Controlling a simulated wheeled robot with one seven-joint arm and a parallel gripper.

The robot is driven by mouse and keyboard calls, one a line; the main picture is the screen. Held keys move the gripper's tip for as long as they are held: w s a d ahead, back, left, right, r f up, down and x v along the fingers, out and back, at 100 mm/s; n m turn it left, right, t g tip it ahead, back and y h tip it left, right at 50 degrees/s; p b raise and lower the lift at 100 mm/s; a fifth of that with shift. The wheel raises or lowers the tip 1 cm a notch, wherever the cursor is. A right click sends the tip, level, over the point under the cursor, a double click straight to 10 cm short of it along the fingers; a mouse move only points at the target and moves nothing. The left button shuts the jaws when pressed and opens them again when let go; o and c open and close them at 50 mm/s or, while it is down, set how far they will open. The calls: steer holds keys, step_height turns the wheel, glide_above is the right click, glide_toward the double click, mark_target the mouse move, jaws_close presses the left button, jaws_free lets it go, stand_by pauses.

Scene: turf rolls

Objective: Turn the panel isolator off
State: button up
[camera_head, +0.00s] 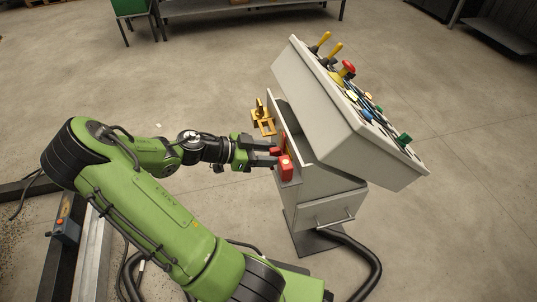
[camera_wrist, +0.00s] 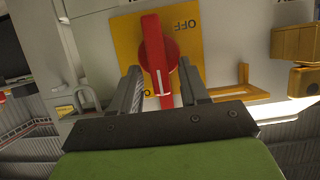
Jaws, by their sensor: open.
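The panel isolator is a red rotary handle (camera_wrist: 157,47) on a yellow plate (camera_wrist: 125,38) on the grey cabinet's face. In the wrist view the handle stands upright, with a white line at its lower end. The word OFF shows upside down at the plate's upper right; other lettering lower down is mostly hidden. My gripper (camera_wrist: 160,70) is open, with one finger on each side of the handle; whether either touches it I cannot tell. In the head view my gripper (camera_head: 276,157) reaches the cabinet's left face, beside the red isolator parts (camera_head: 287,167).
A sloped control console (camera_head: 345,110) with levers and a red mushroom button (camera_head: 347,68) overhangs the cabinet. A yellow bracket (camera_head: 262,118) juts out beside the isolator. Yellow fittings (camera_wrist: 298,45) stand at the right of the wrist view. A black hose (camera_head: 365,260) lies on the floor.

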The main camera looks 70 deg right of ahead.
jaws_close()
steer(key=shift+y, duration=0.3)
steer(key=shift+w+d+f+n+g+y+p, duration=0.35)
steer(key=shift+n+g+y+p, duration=0.55)
steer(key=shift+n, duration=1.3)
steer(key=shift+w+d+f+n+g+y+p, duration=0.15)
steer(key=shift+d+f+n+g+y+p, duration=0.3)
steer(key=shift+n+g+p, duration=1.3)
steer(key=shift+w+d+f+n+g+y+p, duration=0.3)
steer(key=shift+f+n+g+y+p, duration=0.35)
steer(key=shift+n, duration=2)
steer(key=shift+r, duration=0.15)
jaws_free()
